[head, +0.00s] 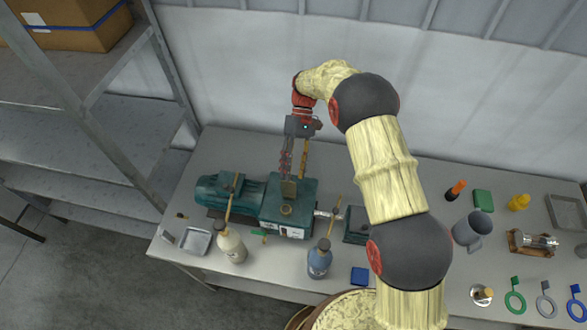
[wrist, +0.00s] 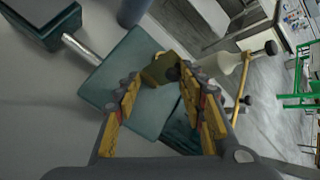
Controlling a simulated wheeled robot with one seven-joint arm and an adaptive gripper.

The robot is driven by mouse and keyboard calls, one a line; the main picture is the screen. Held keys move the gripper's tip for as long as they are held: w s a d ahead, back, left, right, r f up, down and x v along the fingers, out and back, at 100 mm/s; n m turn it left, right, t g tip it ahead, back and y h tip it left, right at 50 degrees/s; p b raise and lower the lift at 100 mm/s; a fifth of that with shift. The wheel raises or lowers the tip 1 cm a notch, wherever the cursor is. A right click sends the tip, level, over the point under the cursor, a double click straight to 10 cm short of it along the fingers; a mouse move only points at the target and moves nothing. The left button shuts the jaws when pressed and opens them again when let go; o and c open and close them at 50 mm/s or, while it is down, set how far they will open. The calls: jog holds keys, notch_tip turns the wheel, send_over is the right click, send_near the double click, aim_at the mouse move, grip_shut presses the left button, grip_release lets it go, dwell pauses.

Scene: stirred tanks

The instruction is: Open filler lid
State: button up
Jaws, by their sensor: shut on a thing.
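The green gearbox (head: 298,222) of the motor unit stands on the grey table; its green housing also shows in the wrist view (wrist: 135,60). The olive-brass filler lid (head: 289,190) is on top of it, seemingly tilted up behind a round brass filler neck (head: 286,209). My gripper (head: 293,174) reaches down from behind with its fingertips at the lid. In the wrist view my gripper (wrist: 160,82) has its fingers on either side of the lid (wrist: 158,68), shut on it. The fingers hide part of the lid and its hinge.
A cream bottle (head: 231,245) and a blue bottle (head: 319,260) stand in front of the unit. A metal tray (head: 196,241) lies at left. A grey jug (head: 472,230) and several small items stand at right. A shelf rack (head: 110,150) is at left.

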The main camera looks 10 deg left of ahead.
jog(key=shift+o, duration=0.8)
jog(key=shift+s+a+f, duration=0.2)
jog(key=shift+f, duration=0.2)
jog(key=shift+s+a+f, duration=0.15)
jog(key=shift+f, duration=0.2)
jog(key=shift+w+a, duration=0.15)
jog(key=shift+a, duration=0.1)
jog(key=shift+r, duration=0.1)
jog(key=shift+w+d+r, duration=0.1)
jog(key=shift+w+r, duration=0.05)
jog(key=shift+r, duration=0.05)
jog(key=v, duration=1.2)
jog(key=shift+a, duration=0.25)
jog(key=shift+f, duration=0.1)
